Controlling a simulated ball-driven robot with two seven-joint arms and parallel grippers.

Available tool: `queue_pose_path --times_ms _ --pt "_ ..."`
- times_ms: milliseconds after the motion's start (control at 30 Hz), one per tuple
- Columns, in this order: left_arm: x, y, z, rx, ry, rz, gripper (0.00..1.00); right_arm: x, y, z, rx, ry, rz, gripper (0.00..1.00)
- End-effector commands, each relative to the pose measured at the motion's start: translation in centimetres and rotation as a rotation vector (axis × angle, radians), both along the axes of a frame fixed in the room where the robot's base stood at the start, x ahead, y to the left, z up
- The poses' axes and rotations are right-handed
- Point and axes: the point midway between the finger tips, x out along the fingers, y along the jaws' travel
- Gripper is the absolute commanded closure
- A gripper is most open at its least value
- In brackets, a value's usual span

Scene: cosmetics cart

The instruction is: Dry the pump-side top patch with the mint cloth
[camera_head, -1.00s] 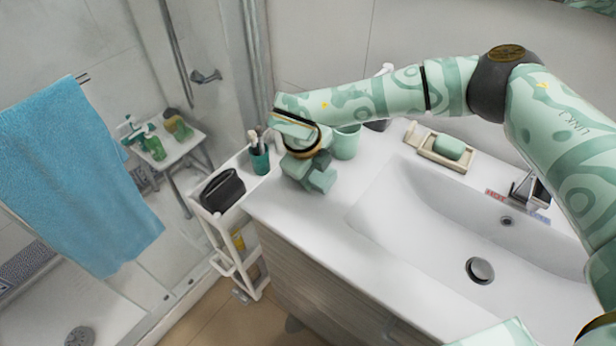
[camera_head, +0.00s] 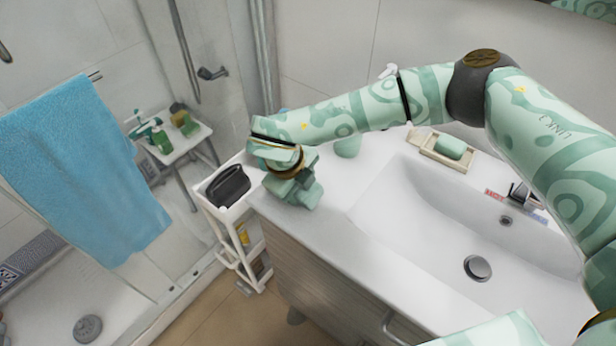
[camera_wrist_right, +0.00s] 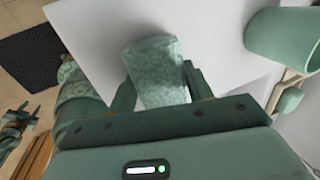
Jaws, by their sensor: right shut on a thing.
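My right gripper (camera_head: 292,190) points down at the left end of the white vanity top (camera_head: 335,205). It is shut on the mint cloth (camera_wrist_right: 157,72), a folded, speckled pad between its two fingers in the right wrist view. The cloth is over the white top; I cannot tell whether it touches. In the head view, I cannot separate the cloth from the mint gripper. No wet patch can be made out. A white pump head (camera_head: 388,70) shows behind my right arm, its lower part hidden. My left gripper is not clearly in view.
A white cart (camera_head: 228,253) with a black pouch (camera_head: 228,187) stands left of the vanity. A mint cup (camera_head: 348,147) stands behind my right gripper. A soap dish (camera_head: 432,152) with mint soap and the basin (camera_head: 425,235) lie to the right. A blue towel (camera_head: 85,175) hangs left.

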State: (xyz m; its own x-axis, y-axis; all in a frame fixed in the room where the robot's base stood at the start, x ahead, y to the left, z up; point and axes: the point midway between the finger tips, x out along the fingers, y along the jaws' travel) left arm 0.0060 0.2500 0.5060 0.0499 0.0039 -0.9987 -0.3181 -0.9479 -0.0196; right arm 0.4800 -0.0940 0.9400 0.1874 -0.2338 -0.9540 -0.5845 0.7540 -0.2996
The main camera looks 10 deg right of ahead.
Motion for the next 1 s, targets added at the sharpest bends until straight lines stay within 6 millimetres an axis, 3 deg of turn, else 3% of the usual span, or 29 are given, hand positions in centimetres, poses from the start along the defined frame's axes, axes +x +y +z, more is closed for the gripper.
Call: queue_pose_path --times_ms 133,333,833,1000 --pt "0.1 0.0 0.3 0.000 -0.002 0.000 0.64 -1.3 1.4 -0.3 0.002 0.009 0.006 0.68" --pt "0.2 0.0 0.6 0.000 -0.004 0.000 0.64 -1.7 1.8 -0.1 0.003 0.011 0.004 0.68" --pt "1.1 0.0 4.9 0.000 -0.026 0.000 0.64 -1.4 1.7 6.1 0.002 0.004 0.002 0.68" --pt "1.2 0.0 5.5 0.000 -0.028 0.000 0.64 -1.4 1.7 6.9 0.002 0.004 0.001 0.68"
